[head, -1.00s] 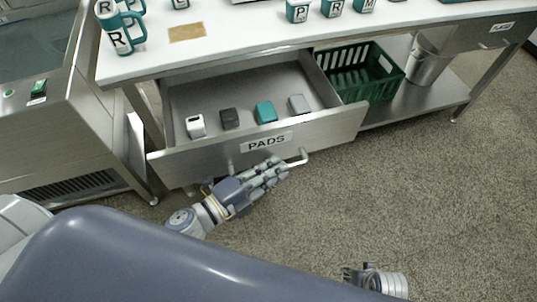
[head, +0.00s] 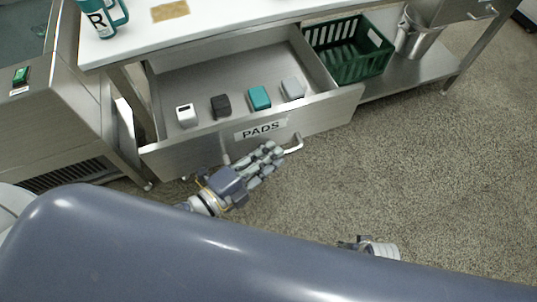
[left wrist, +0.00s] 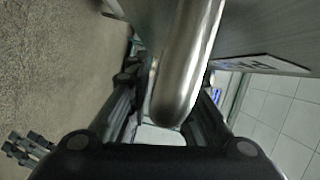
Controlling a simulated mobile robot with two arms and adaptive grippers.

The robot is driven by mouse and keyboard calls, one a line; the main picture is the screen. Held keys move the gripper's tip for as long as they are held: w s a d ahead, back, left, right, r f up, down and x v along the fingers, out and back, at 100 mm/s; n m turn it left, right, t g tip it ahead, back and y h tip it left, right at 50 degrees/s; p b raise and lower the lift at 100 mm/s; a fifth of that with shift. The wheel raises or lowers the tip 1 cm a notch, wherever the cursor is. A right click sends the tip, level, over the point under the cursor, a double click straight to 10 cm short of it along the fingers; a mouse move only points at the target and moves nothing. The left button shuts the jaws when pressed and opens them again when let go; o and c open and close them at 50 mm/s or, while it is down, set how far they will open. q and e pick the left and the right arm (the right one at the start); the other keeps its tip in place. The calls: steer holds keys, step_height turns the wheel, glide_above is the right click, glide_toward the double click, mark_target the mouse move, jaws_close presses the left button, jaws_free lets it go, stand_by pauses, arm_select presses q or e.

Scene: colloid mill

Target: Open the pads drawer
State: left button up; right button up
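The pads drawer (head: 190,154) is pulled well out under the white-topped table, its front marked with a PADS label (head: 260,129). A white, a black, a teal and a grey pad lie inside it. My left gripper (head: 270,153) is at the drawer's bar handle (head: 295,145), below the label. In the left wrist view the metal handle (left wrist: 185,65) runs between the two dark fingers, which close around it. My right gripper (head: 348,244) shows small at the lower right, away from the drawer; its finger state is unclear.
A green crate (head: 357,68) and a metal bin (head: 423,40) stand on the shelf right of the drawer. A steel machine (head: 60,125) stands close on the left. A teal mug (head: 100,22) is on the tabletop. Carpet in front is clear.

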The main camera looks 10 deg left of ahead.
arm_select(q)
steer(key=f+v, duration=0.1)
steer(key=v, duration=1.1)
steer(key=shift+r, duration=0.5)
